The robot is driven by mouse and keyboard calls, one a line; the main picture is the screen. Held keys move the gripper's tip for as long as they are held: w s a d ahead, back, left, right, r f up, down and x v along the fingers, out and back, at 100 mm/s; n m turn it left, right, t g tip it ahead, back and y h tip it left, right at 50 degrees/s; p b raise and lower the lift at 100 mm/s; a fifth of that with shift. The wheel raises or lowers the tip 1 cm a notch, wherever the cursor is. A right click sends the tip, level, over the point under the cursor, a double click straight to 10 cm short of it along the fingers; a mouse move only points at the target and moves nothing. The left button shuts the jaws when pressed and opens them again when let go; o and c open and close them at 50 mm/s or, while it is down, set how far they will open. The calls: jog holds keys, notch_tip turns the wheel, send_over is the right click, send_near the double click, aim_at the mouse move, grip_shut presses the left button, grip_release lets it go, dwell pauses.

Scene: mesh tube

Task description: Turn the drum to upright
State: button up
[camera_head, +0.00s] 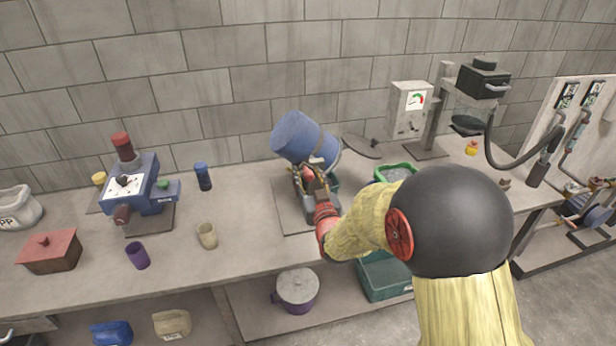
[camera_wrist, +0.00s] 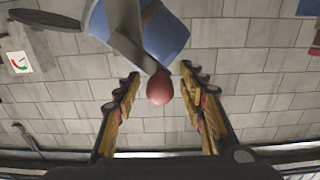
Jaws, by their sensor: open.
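The drum (camera_head: 302,136) is a blue cylinder in a grey metal mount on the bench, tilted toward the upper left in the head view. In the wrist view the drum (camera_wrist: 158,30) shows at the top, with a grey lever ending in a red knob (camera_wrist: 160,88). My gripper (camera_wrist: 160,92) is open, with the red knob between its two yellow-padded fingers and a gap on each side. In the head view my gripper (camera_head: 313,180) is in front of the drum and partly covers its mount and the knob.
A blue machine (camera_head: 140,195), a purple cup (camera_head: 137,256) and a beige cup (camera_head: 208,236) stand to the left. A green-rimmed container (camera_head: 395,171) and a gauge box (camera_head: 409,110) stand to the right. A dark round lid (camera_head: 362,146) is near the wall. The bench front is mostly clear.

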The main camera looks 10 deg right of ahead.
jog(key=shift+c, duration=0.4)
grip_shut()
dwell(0.4)
